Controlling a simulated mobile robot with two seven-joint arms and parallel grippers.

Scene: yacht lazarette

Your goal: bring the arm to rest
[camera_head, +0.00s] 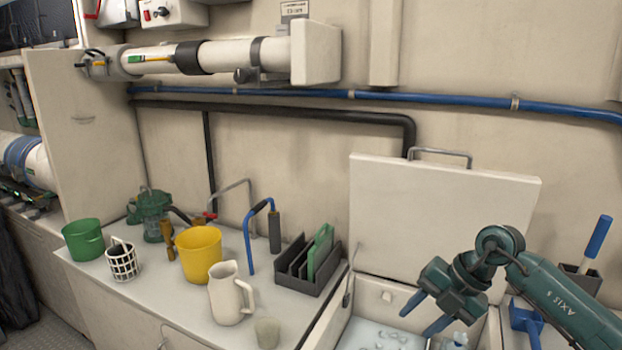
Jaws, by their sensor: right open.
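My right arm (560,295) comes in from the lower right, dark green with a pale "AXIS" marking. Its gripper (424,314) is open, with two blue-tipped fingers apart and pointing down and left. Nothing shows between the fingers. The gripper hangs over or in front of an open white box (372,300) let into the counter, with its white lid (435,210) standing up against the wall. Pale lumps like ice lie in the box. My left gripper is out of view.
The white counter (145,300) on the left holds a green bucket (84,240), white basket (122,261), yellow bucket (201,257), white jug (228,295), small cup (267,333) and dark rack (296,270). A blue scoop (525,320) and blue-handled tool (598,238) stand at right.

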